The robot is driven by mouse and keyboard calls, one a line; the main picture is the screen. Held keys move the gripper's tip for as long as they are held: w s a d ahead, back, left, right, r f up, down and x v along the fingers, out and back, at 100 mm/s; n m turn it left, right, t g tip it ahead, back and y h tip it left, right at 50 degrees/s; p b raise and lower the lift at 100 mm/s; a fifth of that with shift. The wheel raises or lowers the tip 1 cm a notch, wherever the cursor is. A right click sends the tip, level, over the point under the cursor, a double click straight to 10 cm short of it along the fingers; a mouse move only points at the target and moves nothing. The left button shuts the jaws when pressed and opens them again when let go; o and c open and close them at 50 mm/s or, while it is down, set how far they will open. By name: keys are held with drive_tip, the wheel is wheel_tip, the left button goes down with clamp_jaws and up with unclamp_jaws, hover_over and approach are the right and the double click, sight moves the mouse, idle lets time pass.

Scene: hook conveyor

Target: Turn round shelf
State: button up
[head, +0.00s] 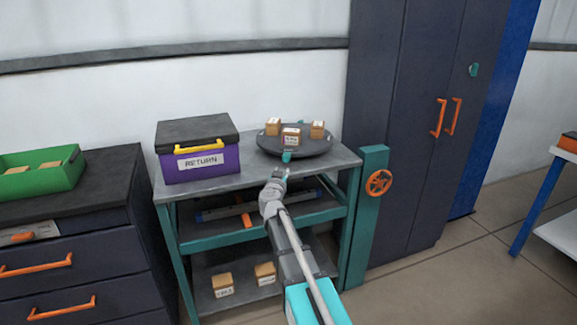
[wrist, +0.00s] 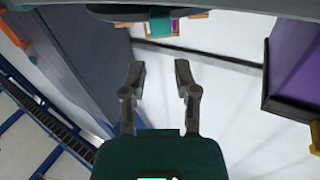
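The round shelf (head: 268,147) is a dark grey disc on top of the metal workbench. It carries three small brown labelled boxes (head: 291,136). A teal tab (head: 286,156) sticks out at its near edge, and another bit of teal shows at its far side. My gripper (head: 284,171) is just in front of the near tab. In the wrist view my gripper (wrist: 158,72) has its fingers apart with nothing between them. The teal tab (wrist: 160,21) and the disc's dark edge lie beyond the fingertips, apart from them.
A purple RETURN box (head: 205,162) with a dark lid stands left of the disc. A teal post with an orange handwheel (head: 379,182) is at the bench's right end. A dark cabinet (head: 420,120) stands behind right. Drawers with a green bin (head: 40,175) are left.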

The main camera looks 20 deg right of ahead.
drive_tip(key=shift+w+d+y, duration=0.1)
drive_tip(key=shift+d+y, duration=0.2)
drive_tip(key=shift+d, duration=0.1)
drive_tip(key=shift+c, duration=1.1)
drive_tip(key=d+m+t+y, duration=0.1)
drive_tip(key=d+m+y, duration=0.1)
drive_tip(key=d, duration=0.1)
drive_tip(key=d+m+t+y, duration=0.1)
drive_tip(key=d+m+y, duration=0.1)
drive_tip(key=d+y, duration=0.1)
drive_tip(key=shift+d+r, duration=0.2)
drive_tip(key=shift+d, duration=0.05)
clamp_jaws()
drive_tip(key=s+d+m+y, duration=0.4)
drive_tip(key=s+d+y, duration=0.1)
drive_tip(key=d+y, duration=0.1)
drive_tip(key=shift+s+d+r+m+y+p, duration=0.25)
drive_tip(key=shift+m+y+p, duration=0.15)
drive_tip(key=shift+y, duration=0.5)
